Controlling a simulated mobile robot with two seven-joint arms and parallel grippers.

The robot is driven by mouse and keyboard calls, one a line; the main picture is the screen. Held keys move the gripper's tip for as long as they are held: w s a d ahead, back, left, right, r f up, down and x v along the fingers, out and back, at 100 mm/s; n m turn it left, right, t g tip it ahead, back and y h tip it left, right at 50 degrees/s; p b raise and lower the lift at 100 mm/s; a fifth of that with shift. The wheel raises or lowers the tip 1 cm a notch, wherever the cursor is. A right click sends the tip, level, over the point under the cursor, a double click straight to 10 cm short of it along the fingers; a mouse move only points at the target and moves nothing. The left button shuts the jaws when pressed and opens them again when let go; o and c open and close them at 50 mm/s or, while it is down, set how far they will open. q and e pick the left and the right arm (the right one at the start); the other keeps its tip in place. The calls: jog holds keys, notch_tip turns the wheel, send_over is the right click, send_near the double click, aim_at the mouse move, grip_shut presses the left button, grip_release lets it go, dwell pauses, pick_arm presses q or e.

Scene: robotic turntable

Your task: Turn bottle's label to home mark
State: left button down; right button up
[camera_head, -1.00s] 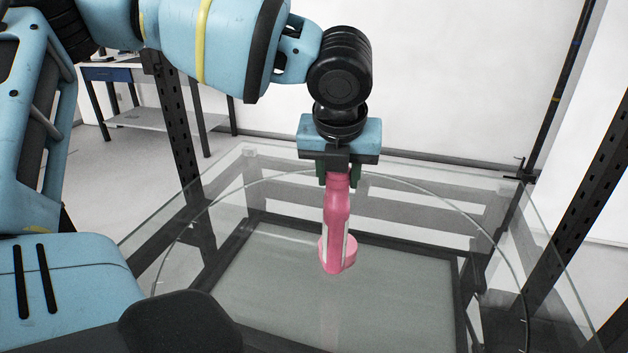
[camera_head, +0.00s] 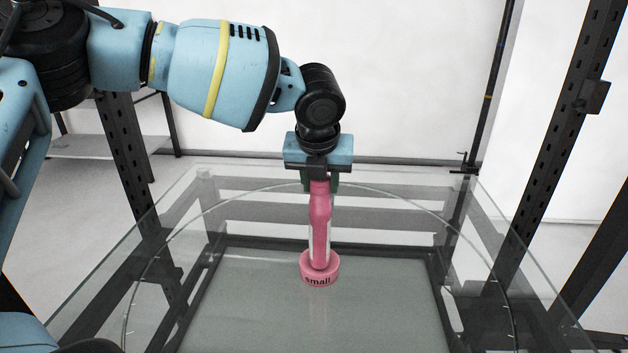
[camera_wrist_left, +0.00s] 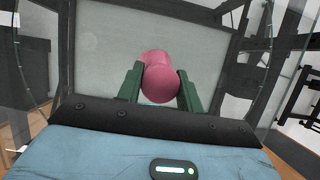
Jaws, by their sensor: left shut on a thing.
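A pink bottle (camera_head: 320,215) with pale strips along its sides hangs or stands near upright above the glass turntable (camera_head: 230,215). At its lower end is a wider pink round base (camera_head: 320,270) with the word "small" facing the head camera. My left gripper (camera_head: 319,184) is shut on the bottle's upper end from above. In the left wrist view the bottle's pink top (camera_wrist_left: 161,78) sits between the two green fingers. I cannot tell whether the base touches the glass. I cannot make out a home mark. My right gripper is not in view.
The round glass plate lies over a dark metal frame (camera_head: 340,253) with a grey panel (camera_head: 260,305). Dark perforated posts (camera_head: 560,130) stand at the right and left. The glass around the bottle is clear.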

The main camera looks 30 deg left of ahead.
pick_arm(q)
jog(key=shift+r, duration=0.1)
jog(key=m+h, duration=0.2)
jog(key=m, duration=0.4)
jog(key=shift+f, duration=0.2)
dwell(0.3)
jog(key=c, duration=0.8)
grip_release()
jog(key=shift+f, duration=0.15)
jog(key=shift+c, duration=0.2)
jog(key=v, duration=0.8)
jog(key=shift+a, duration=0.15)
